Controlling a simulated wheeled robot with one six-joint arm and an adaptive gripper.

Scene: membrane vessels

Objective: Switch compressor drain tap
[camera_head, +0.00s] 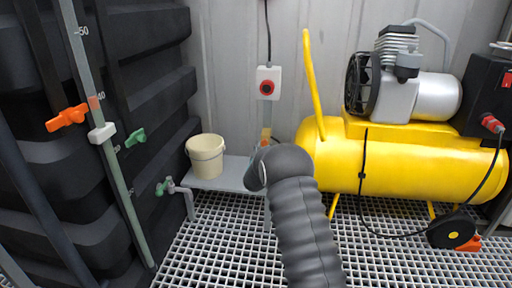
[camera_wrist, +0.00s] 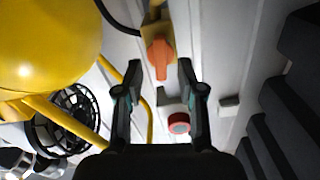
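An orange tap handle (camera_wrist: 160,58) on a brass-coloured body (camera_wrist: 158,28) shows in the wrist view, near the yellow compressor tank (camera_wrist: 45,45). My gripper (camera_wrist: 159,72) is open and empty, its two fingers apart with the handle appearing between their tips. I cannot tell whether they touch it. In the head view my arm hides the gripper and most of this tap; a brass-coloured piece (camera_head: 266,133) shows just above the arm. The yellow compressor (camera_head: 400,170) stands to the right. No label shows which tap is the drain tap.
A red button box (camera_head: 267,84) is on the wall and also shows in the wrist view (camera_wrist: 178,122). A cream bucket (camera_head: 205,156) stands on a grey shelf. Green taps (camera_head: 135,137) and an orange handle (camera_head: 68,117) are by the black tank at left. Grating covers the floor.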

